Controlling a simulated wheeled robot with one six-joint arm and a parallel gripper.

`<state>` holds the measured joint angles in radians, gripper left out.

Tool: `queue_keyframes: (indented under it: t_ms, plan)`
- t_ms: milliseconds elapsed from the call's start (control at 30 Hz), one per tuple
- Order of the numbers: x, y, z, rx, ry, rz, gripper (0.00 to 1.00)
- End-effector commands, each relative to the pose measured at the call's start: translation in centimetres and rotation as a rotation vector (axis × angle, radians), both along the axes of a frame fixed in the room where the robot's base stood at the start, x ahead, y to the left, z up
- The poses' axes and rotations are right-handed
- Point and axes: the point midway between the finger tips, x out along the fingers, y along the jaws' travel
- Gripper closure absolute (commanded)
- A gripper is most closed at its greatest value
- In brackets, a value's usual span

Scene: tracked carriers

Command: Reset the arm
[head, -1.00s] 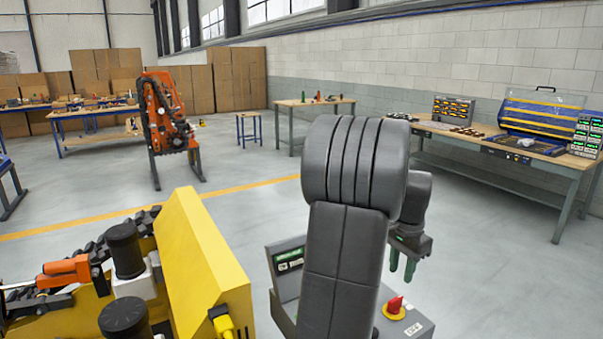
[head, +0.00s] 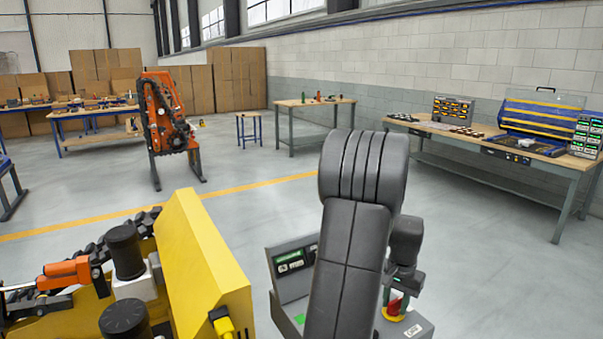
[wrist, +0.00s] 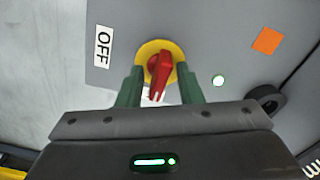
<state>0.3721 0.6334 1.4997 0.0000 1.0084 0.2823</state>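My gripper (wrist: 158,88) has two green fingers, spread apart. In the wrist view a red rotary knob (wrist: 160,70) on a yellow round plate lies between and just beyond the fingertips. I see gaps on both sides of the knob, so it does not look gripped. In the head view my gripper (head: 394,300) is low at the right, in front of the red knob (head: 397,305), partly covering it. My dark arm fills the middle of the head view and hides part of the control box.
The grey control box (head: 420,326) has an OFF label (wrist: 103,46) and an orange square (wrist: 267,41). A yellow machine (head: 205,265) stands at left. An orange tracked machine (head: 165,120) stands farther back. A workbench (head: 555,168) runs along the right wall. Open floor lies between.

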Motion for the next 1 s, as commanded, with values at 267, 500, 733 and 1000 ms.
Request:
queue_keyframes:
  t_ms: [267, 500, 733, 1000]
  plan:
    - [0.00, 0.00, 0.03, 0.000, 0.000, 0.218, 0.67]
    - [0.00, 0.00, 0.03, 0.000, 0.000, 0.389, 0.67]
    - [0.00, 0.00, 0.02, 0.000, 0.000, 0.479, 0.67]
    - [0.00, 0.00, 0.00, 0.000, 0.000, 0.495, 0.67]
